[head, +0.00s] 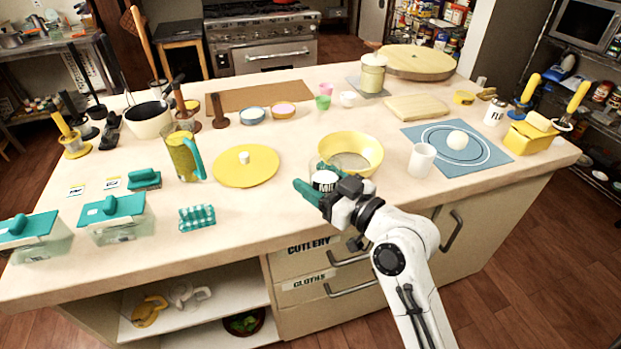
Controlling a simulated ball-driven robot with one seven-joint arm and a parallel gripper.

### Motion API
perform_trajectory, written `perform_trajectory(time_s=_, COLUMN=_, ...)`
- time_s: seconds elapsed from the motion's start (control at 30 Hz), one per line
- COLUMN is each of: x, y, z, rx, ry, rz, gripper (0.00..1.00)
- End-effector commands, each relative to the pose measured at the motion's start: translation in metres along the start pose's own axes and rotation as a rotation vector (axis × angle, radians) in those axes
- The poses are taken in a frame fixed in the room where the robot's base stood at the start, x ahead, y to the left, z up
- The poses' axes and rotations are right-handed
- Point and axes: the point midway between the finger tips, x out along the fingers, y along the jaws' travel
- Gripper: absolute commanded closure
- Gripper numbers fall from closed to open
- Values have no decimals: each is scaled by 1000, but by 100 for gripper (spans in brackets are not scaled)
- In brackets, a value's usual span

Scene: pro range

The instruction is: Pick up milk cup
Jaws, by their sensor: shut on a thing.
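The milk cup (324,181), a small clear cup with a dark band lettered "MI", is at the front middle of the counter. The rest of its label is hidden by my gripper. My gripper (322,186) has its green fingers around the cup and is shut on it. The cup is just in front of the yellow bowl (350,143). I cannot tell whether the cup's base touches the counter.
A white cup (421,160) stands to the right, by the blue mat (490,168). The counter between the rack and my gripper is clear.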

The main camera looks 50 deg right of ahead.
Motion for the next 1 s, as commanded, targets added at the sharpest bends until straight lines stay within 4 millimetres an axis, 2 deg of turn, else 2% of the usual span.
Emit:
perform_trajectory(time_s=0.4, x=-40, y=-14, z=-22, rx=0, ry=-1, rz=0, gripper=78)
perform_trajectory(time_s=1.0, x=-55, y=-20, z=-24, rx=0, ry=1, rz=-10, gripper=78)
